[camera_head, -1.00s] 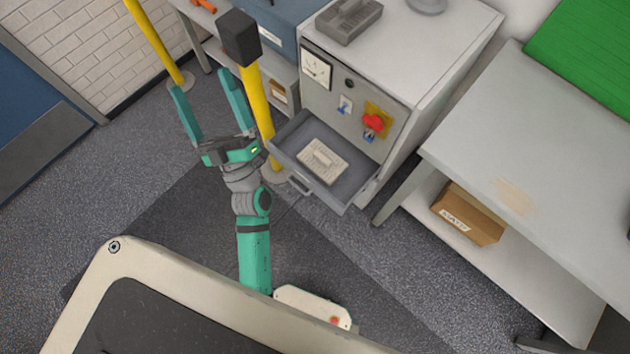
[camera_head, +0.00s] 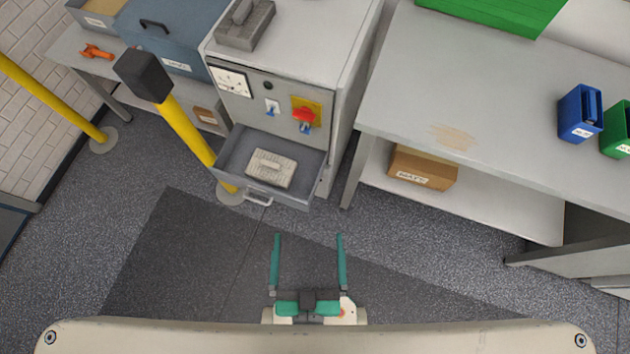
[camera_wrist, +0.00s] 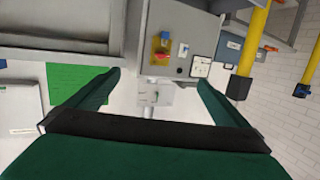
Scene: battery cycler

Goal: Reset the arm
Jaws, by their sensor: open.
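My gripper (camera_head: 308,262) is low in the middle of the head view, close to my own body's front edge. Its two green fingers are spread apart and point up the picture, with nothing between them. The fingers also show in the wrist view (camera_wrist: 158,95), open, with the grey cabinet beyond them. The grey cabinet (camera_head: 350,75) stands ahead with its drawer (camera_head: 235,150) pulled out. A pale ribbed block (camera_head: 272,167) lies in the drawer. The gripper is well apart from the drawer.
A yellow post (camera_head: 190,135) with a dark cap stands left of the drawer. A grey workbench (camera_head: 480,120) on the right bears blue (camera_head: 578,115) and green (camera_head: 617,130) bins, with a cardboard box (camera_head: 422,168) on its lower shelf. The floor between me and the cabinet is clear.

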